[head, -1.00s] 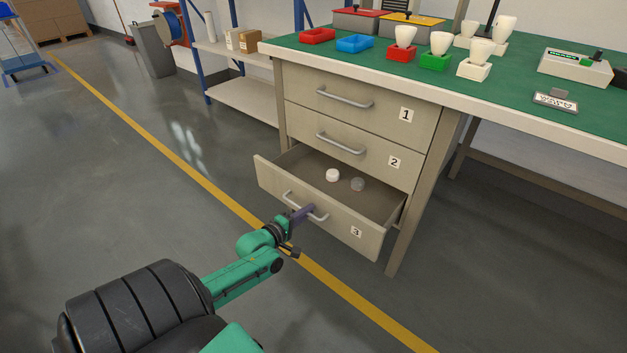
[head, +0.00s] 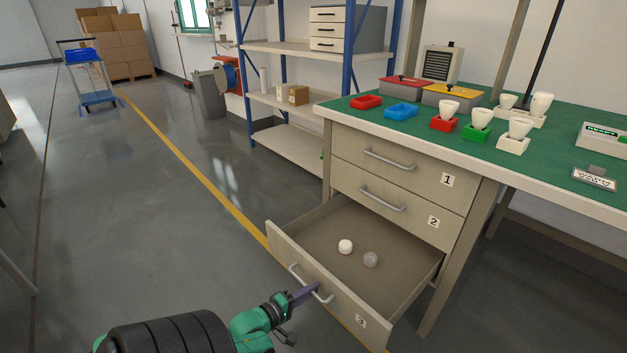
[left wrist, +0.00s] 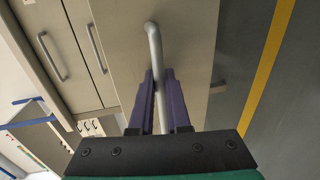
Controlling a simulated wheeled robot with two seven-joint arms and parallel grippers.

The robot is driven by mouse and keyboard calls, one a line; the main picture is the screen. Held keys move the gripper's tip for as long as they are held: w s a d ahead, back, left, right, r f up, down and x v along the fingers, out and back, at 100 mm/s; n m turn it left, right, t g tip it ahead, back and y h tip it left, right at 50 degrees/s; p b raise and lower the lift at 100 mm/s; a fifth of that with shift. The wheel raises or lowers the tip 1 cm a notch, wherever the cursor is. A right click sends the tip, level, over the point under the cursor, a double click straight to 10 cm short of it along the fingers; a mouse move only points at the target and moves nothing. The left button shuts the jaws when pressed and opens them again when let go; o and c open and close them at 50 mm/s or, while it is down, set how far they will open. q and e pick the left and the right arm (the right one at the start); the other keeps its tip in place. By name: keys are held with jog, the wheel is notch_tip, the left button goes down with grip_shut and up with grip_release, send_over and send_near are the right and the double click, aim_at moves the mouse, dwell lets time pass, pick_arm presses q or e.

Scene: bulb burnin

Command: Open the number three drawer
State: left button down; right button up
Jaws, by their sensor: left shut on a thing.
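The number three drawer (head: 345,306) is the lowest of the bench's drawers and stands well out from it. My left gripper (head: 314,289) is at the drawer's front, shut on the grey bar handle (head: 296,271). In the left wrist view the purple fingers (left wrist: 160,92) stand on both sides of the handle (left wrist: 153,40). My right gripper is in neither view.
Drawers one (head: 376,165) and two (head: 372,203) above are closed. The green bench top (head: 420,140) carries small trays and several white bulbs in coloured holders. Open grey floor (head: 150,220) lies left of the drawer. A blue-framed shelf (head: 290,148) stands behind.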

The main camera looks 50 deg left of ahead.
pick_arm(q)
jog(key=shift+d, duration=0.1)
jog(key=c, duration=1.2)
grip_release()
jog(key=shift+o, duration=0.2)
jog(key=p+v, duration=0.4)
jog(key=v, duration=1)
jog(key=shift+s, duration=0.3)
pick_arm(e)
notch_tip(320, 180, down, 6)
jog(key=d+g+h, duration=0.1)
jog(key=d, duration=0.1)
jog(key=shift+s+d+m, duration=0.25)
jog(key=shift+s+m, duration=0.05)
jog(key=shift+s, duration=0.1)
pick_arm(q)
jog(key=shift+d, duration=0.1)
